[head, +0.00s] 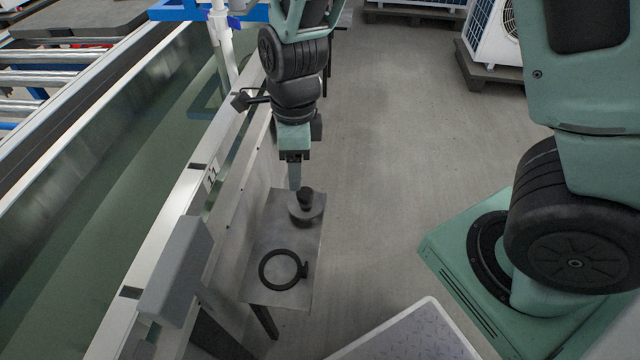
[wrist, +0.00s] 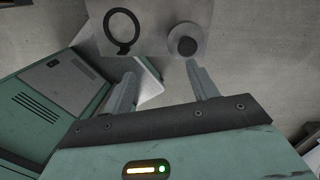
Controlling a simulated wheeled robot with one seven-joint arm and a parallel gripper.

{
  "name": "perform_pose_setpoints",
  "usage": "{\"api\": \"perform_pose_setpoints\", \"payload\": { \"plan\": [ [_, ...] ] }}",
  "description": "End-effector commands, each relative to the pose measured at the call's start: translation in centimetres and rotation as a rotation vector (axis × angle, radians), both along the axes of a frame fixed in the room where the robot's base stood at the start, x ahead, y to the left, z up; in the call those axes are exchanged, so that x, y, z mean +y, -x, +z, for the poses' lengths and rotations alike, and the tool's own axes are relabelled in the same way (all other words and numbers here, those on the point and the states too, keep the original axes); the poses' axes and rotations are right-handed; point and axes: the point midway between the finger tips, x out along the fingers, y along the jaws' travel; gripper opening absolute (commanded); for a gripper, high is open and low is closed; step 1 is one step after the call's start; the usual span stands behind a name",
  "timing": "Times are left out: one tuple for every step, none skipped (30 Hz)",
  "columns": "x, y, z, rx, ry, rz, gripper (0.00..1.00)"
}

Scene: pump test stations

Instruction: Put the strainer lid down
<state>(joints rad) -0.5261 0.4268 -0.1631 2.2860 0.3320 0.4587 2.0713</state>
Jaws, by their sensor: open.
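The strainer lid (head: 313,213), a grey disc with a black knob, appears to rest on the far part of a small grey metal shelf (head: 255,235). In the wrist view the lid (wrist: 173,42) lies just beyond the tip of the right finger. My gripper (head: 295,184) points down over the far end of the shelf, beside the knob. In the wrist view my gripper (wrist: 160,69) has its fingers spread with nothing between them. Its exact height above the lid is hard to tell.
A black ring with a tab (head: 263,270) lies on the near part of the shelf; it also shows in the wrist view (wrist: 107,22). A long water tank with a pale rim (head: 165,222) runs along the left. A grey box (head: 175,270) stands on that rim.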

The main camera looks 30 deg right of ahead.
Motion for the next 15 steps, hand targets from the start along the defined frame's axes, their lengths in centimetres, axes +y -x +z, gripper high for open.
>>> {"api": "perform_pose_setpoints", "payload": {
  "plan": [
    [0.8, 1.1, 1.2, -0.011, -0.024, 0.162, 0.58],
    [1.2, 1.8, 1.7, -0.016, -0.036, 0.273, 0.58],
    [1.8, 2.7, 2.5, -0.026, -0.052, 0.416, 0.58],
    [2.1, 3.4, 3.1, -0.035, -0.063, 0.524, 0.58],
    [2.4, 4.1, 3.6, -0.044, -0.071, 0.634, 0.58],
    [2.8, 5.0, 4.3, -0.057, -0.082, 0.779, 0.58],
    [3.1, 5.8, 4.8, -0.067, -0.089, 0.888, 0.58],
    [3.3, 6.5, 5.4, -0.08, -0.095, 0.998, 0.58],
    [3.5, 7.4, 6.0, -0.094, -0.101, 1.145, 0.58],
    [3.7, 8.1, 6.4, -0.105, -0.104, 1.253, 0.58],
    [3.8, 8.8, 6.9, -0.117, -0.105, 1.363, 0.58],
    [3.9, 9.8, 7.5, -0.131, -0.105, 1.511, 0.58],
    [3.9, 10.5, 7.9, -0.141, -0.104, 1.621, 0.58],
    [3.9, 11.1, 8.2, -0.152, -0.101, 1.729, 0.58],
    [3.9, 12.0, 8.7, -0.162, -0.095, 1.869, 0.58]
  ]
}}
